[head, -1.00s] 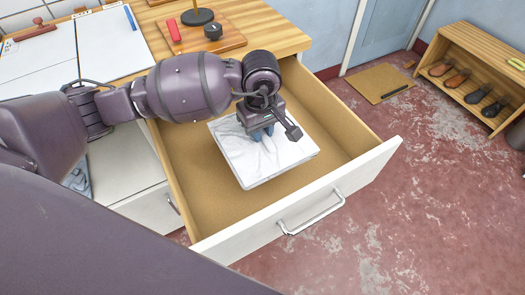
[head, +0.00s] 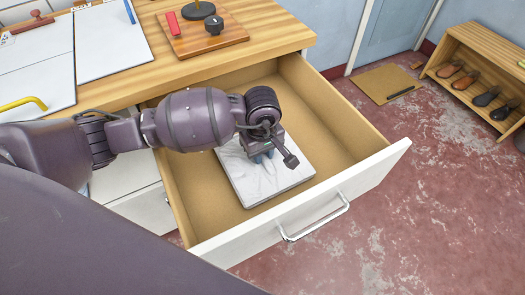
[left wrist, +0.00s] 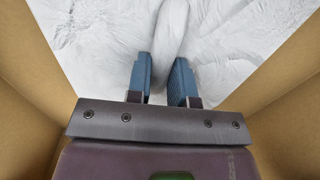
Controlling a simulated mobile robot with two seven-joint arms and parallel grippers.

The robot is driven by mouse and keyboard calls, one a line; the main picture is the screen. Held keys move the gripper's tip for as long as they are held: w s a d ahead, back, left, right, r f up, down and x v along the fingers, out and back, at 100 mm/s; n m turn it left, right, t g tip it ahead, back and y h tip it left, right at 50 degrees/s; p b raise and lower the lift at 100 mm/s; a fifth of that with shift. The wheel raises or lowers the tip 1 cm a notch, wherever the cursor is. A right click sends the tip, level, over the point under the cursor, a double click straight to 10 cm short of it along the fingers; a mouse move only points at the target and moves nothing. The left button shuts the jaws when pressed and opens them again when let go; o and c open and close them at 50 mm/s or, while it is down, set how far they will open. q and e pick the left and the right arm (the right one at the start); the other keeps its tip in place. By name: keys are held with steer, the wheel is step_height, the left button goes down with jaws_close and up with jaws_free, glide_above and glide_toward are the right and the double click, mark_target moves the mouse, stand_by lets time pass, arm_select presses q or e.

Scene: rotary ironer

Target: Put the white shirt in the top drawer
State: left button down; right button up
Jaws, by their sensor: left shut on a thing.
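The white shirt (head: 270,172) is a flat folded block inside the open top drawer (head: 335,145). My left gripper (head: 266,158) is over the shirt's upper middle, inside the drawer's walls. In the left wrist view, its two blue fingers (left wrist: 160,82) are shut on a raised fold of the white shirt (left wrist: 215,40). The shirt's upper left part is hidden under my arm and gripper in the head view. Whether the shirt touches the drawer floor I cannot tell. My right gripper is not in view.
The drawer front has a metal handle (head: 313,220). Above the drawer is a wooden counter (head: 275,40) with a wooden board (head: 203,38) and white panels (head: 103,42). A shoe rack (head: 470,75) and a brown mat (head: 380,83) stand on the right. The drawer floor around the shirt is bare.

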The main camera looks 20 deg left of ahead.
arm_select(q)
steer(key=shift+f, duration=0.1)
steer(key=c, duration=1)
jaws_free()
steer(key=shift+r, duration=0.3)
step_height(320, 180, up, 12)
steer(key=p, duration=0.2)
steer(key=shift+f, duration=0.15)
